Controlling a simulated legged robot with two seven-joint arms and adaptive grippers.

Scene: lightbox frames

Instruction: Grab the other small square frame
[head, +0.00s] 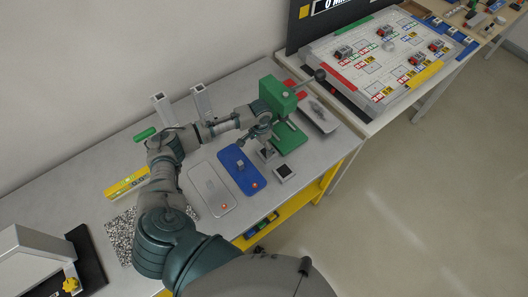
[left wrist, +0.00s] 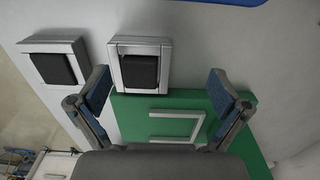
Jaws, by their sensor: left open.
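Two small square frames, silver with dark centres, lie on the grey table by the green press. One small square frame (head: 267,153) is close to the press base; it also shows in the left wrist view (left wrist: 141,66), at the edge of the green plate. The other small square frame (head: 285,172) is nearer the table's front edge; in the left wrist view it is on the left (left wrist: 57,62). My left gripper (left wrist: 157,88) is open and empty, its fingers either side of the frame by the plate. It also shows in the head view (head: 262,139). My right gripper is not in view.
The green press (head: 283,112) with its lever stands just beyond the gripper. A blue tray (head: 232,160) and a clear tray (head: 203,181) lie to the left. Two pale upright posts (head: 203,102) stand behind my arm. A board table (head: 385,55) is at the back right.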

